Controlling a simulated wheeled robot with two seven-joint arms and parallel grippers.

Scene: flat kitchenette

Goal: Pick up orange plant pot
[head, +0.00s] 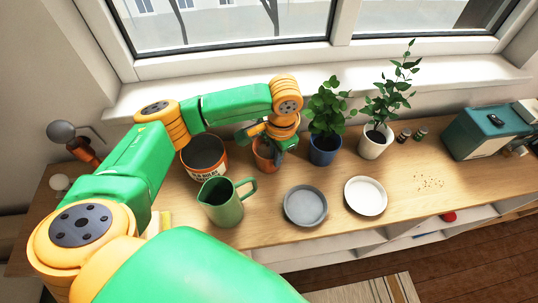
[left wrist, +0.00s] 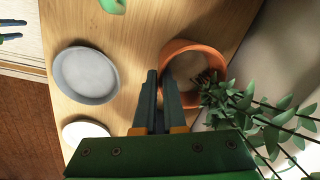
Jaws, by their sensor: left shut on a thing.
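The orange plant pot (head: 264,158) stands on the wooden counter, between the large tin and the blue pot. It is partly covered by my left gripper (head: 277,148) in the head view. In the left wrist view the round orange rim of the pot (left wrist: 180,48) shows, with leaves overlapping its right side. My left gripper's dark fingers (left wrist: 161,88) are shut on the near-left part of the pot's rim. Two dark prongs, apart from each other, show at the left edge of the left wrist view; they look like my right gripper (left wrist: 12,30), open and empty.
A green pitcher (head: 222,205) stands in front of the pot, and a large tin (head: 204,160) to its left. A blue pot (head: 324,152) with a leafy plant is close on its right, then a white pot (head: 374,146). Grey (head: 305,206) and white (head: 366,196) plates lie in front.

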